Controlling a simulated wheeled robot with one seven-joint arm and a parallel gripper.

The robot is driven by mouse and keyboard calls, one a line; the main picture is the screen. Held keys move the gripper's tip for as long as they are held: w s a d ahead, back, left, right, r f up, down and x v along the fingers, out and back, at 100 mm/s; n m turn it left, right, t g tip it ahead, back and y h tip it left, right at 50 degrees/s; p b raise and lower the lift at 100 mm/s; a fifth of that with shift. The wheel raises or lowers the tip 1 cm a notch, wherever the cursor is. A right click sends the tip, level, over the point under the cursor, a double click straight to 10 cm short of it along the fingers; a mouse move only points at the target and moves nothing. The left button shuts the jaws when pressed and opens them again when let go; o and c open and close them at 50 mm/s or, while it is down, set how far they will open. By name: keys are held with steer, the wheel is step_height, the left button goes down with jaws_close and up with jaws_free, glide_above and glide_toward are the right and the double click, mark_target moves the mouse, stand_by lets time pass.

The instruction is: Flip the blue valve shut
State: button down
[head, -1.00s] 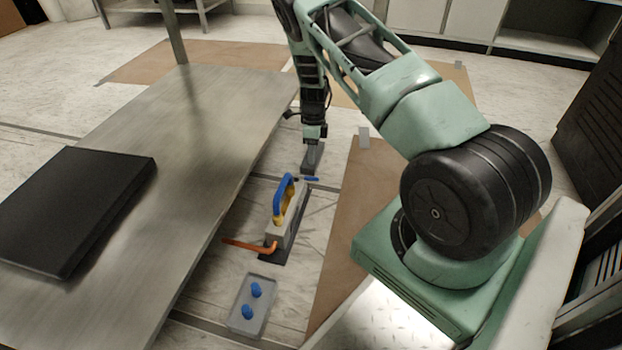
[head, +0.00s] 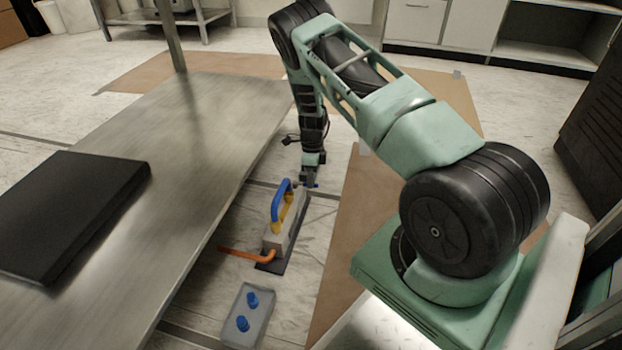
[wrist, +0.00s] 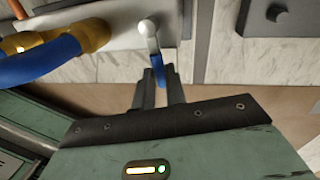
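The blue valve lever (wrist: 158,62) hangs from a pale round-ended pivot (wrist: 148,28) at the top middle of the wrist view. In the head view it is a small blue bar (head: 314,186) at the far end of the grey block unit (head: 287,230). My gripper (wrist: 159,80) has its two dark fingers apart, with a gap between them. The lever's lower end appears at or between the fingertips; I cannot tell whether they touch it. In the head view my gripper (head: 309,178) points down just above that end of the unit.
A blue hose with yellow fittings (wrist: 60,50) arches over the unit, left of the lever. An orange handle (head: 247,253) sticks out at its near end. A grey plate with two blue knobs (head: 250,310) lies nearer. A metal table (head: 215,110) stands at left, carrying a black slab (head: 70,210).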

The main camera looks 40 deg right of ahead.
steer(key=shift+s+a+r+m+p, duration=0.2)
steer(key=shift+m+p, duration=0.3)
steer(key=shift+p, duration=0.45)
steer(key=shift+a+f+m, duration=0.1)
steer(key=shift+f+m, duration=0.1)
steer(key=shift+m, duration=0.1)
steer(key=c, duration=1.4)
jaws_free()
steer(key=shift+c, duration=0.2)
steer(key=w+d+r+p, duration=0.1)
steer(key=d+r+p, duration=0.2)
steer(key=r+p, duration=0.6)
step_height(320, 180, up, 8)
steer(key=shift+w+r, duration=0.1)
steer(key=shift+w, duration=0.25)
